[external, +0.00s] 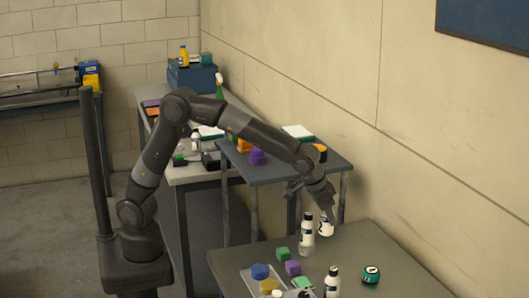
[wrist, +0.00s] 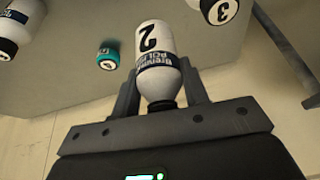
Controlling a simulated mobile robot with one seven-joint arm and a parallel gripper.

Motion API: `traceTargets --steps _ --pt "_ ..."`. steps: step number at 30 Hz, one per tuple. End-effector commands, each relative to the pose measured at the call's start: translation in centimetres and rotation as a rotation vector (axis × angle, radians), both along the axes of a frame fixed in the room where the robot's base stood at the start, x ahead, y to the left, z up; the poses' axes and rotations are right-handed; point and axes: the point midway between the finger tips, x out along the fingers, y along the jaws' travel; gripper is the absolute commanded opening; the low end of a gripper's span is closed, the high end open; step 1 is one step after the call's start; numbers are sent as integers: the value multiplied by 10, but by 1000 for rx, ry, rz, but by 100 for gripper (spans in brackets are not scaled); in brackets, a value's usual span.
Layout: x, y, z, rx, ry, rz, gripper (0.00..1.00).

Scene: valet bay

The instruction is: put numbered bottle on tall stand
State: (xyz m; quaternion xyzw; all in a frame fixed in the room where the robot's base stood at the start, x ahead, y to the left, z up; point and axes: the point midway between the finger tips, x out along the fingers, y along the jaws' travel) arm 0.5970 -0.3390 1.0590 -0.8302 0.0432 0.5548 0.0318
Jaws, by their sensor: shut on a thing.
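My gripper (wrist: 165,95) is shut on a white bottle marked 2 (wrist: 153,38), holding it near its dark cap. In the external view the held bottle (external: 326,225) hangs beneath my gripper (external: 322,207), over the back part of the grey table; I cannot tell how high. Just left of it in that view stands another white bottle with a dark cap (external: 307,226), apparently on a pale round stand (external: 307,250). A bottle marked 3 (wrist: 219,10) shows at the top right of the wrist view. A third white bottle (external: 332,277) stands at the table's front.
A teal jar (external: 371,273) sits on the right of the grey table (external: 405,265). A tray with blue, yellow and green pieces (external: 253,284) lies front left, with green (external: 281,254) and purple (external: 293,268) blocks beside it. A higher dark table (external: 275,177) stands behind.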

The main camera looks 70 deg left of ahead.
Motion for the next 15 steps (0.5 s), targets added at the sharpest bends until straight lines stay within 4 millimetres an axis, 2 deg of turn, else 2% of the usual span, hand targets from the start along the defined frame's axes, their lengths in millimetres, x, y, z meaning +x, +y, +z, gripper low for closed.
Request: traceTargets --steps 5,8,11,15 --pt "-3 -3 4 0 -1 0 14" --pt "-3 -3 17 -3 -4 0 14" --pt "-2 -3 48 -6 -7 1 14" --pt "-2 -3 115 -6 -9 1 14"
